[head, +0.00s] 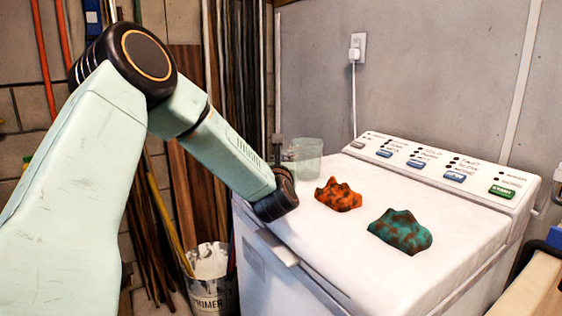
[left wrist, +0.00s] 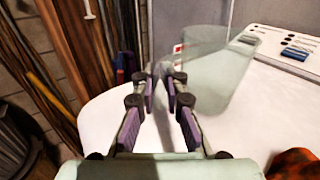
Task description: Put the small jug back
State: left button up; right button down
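The small jug (head: 306,158) is a clear, greenish see-through vessel standing upright at the back left of the white washer top. It also shows in the left wrist view (left wrist: 220,72), just beyond and to the right of the fingers. My left gripper (left wrist: 163,85) is open, with a gap between its two pads and no held object visible. Its fingertips are close to the jug's left side; I cannot tell whether they touch it or surround a handle. In the head view my wrist hides most of the fingers. My right gripper is in neither view.
An orange crumpled cloth (head: 338,194) and a teal one (head: 400,232) lie on the washer top (head: 330,262). The control panel (head: 440,165) runs along the back. A primer bucket (head: 211,285) and leaning boards (head: 190,170) stand left of the washer.

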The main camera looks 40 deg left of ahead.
pick_arm(q)
jog(key=o, duration=0.4)
jog(key=shift+o, duration=0.2)
jog(key=shift+r, duration=0.1)
jog(key=shift+w+r+p, duration=0.1)
jog(key=shift+r+p, duration=0.05)
jog(key=shift+p, duration=0.2)
jog(key=v, duration=1.2)
